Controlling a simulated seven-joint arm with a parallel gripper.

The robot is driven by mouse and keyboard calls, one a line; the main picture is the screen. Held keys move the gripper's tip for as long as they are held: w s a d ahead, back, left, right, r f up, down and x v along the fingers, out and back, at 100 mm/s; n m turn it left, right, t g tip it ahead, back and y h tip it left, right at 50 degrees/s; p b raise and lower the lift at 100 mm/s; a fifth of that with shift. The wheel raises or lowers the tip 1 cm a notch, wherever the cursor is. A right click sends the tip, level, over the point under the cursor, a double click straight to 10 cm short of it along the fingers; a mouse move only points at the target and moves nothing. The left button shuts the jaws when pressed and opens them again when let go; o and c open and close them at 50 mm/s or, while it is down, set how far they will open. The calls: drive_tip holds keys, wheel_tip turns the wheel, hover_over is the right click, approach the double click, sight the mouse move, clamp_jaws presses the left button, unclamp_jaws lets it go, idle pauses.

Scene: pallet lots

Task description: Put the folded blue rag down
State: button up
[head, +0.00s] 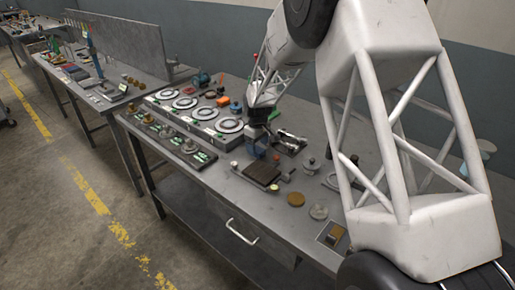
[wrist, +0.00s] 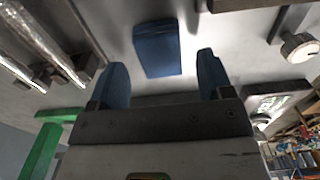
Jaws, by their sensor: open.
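The folded blue rag (wrist: 157,48) shows in the wrist view as a small dark blue rectangle on a grey surface. It lies beyond and between my fingertips, with a gap to each finger. My gripper (wrist: 162,72) has its two blue fingers spread wide, with nothing held between them. In the head view my gripper (head: 257,148) hangs low over the grey workbench (head: 222,183), just behind a dark brown square block. The rag cannot be told apart from the blue fingers there.
The brown block (head: 262,173) is close in front of my gripper. A tan disc (head: 296,199) and a grey disc (head: 318,212) lie to the right. Stations with white rings (head: 203,113) stand to the left. The bench's front edge by the drawer handle (head: 241,232) is mostly clear.

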sight(258, 149)
wheel_tip(258, 149, up, 10)
idle(0.5)
drive_tip(key=shift+s+r, duration=0.1)
drive_tip(key=shift+r, duration=0.05)
idle(0.6)
drive_tip(key=s+d+r+m, duration=0.25)
drive_tip(key=s+r, duration=0.25)
drive_tip(key=s, duration=0.3)
drive_tip(key=s+d+r+m+t, duration=0.1)
drive_tip(key=s+d+r, duration=0.3)
drive_tip(key=s, duration=0.5)
drive_tip(key=s+d+r+m, duration=0.1)
drive_tip(key=s+r, duration=0.5)
drive_tip(key=s, duration=0.2)
drive_tip(key=s+d+f+m, duration=0.1)
drive_tip(key=s+m, duration=0.1)
drive_tip(key=s, duration=1)
drive_tip(key=s+d+m+t, duration=0.1)
drive_tip(key=s+d+m, duration=0.1)
drive_tip(key=s, duration=1.1)
drive_tip(key=shift+s+d+f+m+t, duration=0.15)
drive_tip(key=shift+d+f+m+t, duration=0.15)
drive_tip(key=shift+f+m, duration=0.1)
